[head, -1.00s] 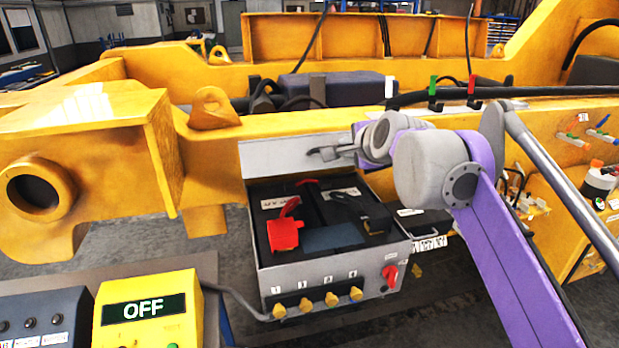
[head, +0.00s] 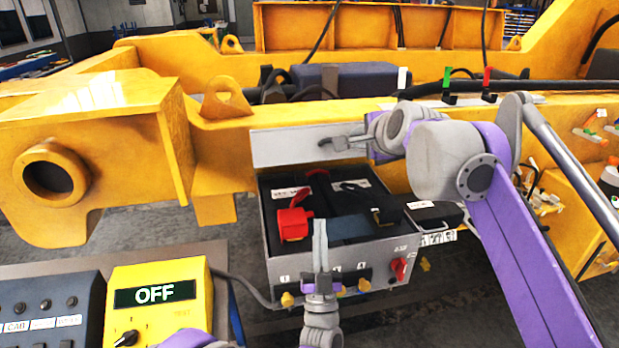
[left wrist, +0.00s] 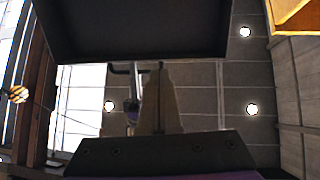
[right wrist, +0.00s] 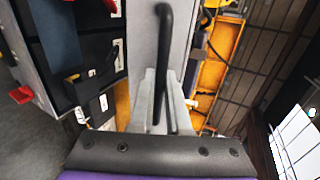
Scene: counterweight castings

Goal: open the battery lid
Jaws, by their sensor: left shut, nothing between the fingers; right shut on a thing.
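The battery lid (head: 285,148) is a light grey panel standing upright at the back of the open battery box (head: 283,262). My right gripper (head: 345,143) is shut on the lid's dark handle (head: 328,142); the handle's bar (right wrist: 164,45) also shows between its fingers in the right wrist view. My left gripper (head: 320,226) points upward in front of the box, shut and empty. Its fingers (left wrist: 156,95) show in the left wrist view below a dark panel (left wrist: 140,30) that I cannot identify surely. Inside the box are dark batteries and a red cover (head: 293,222).
Yellow knobs and a red rotary switch (head: 398,269) are on the box front. A yellow machine frame (head: 210,150) runs behind the box.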

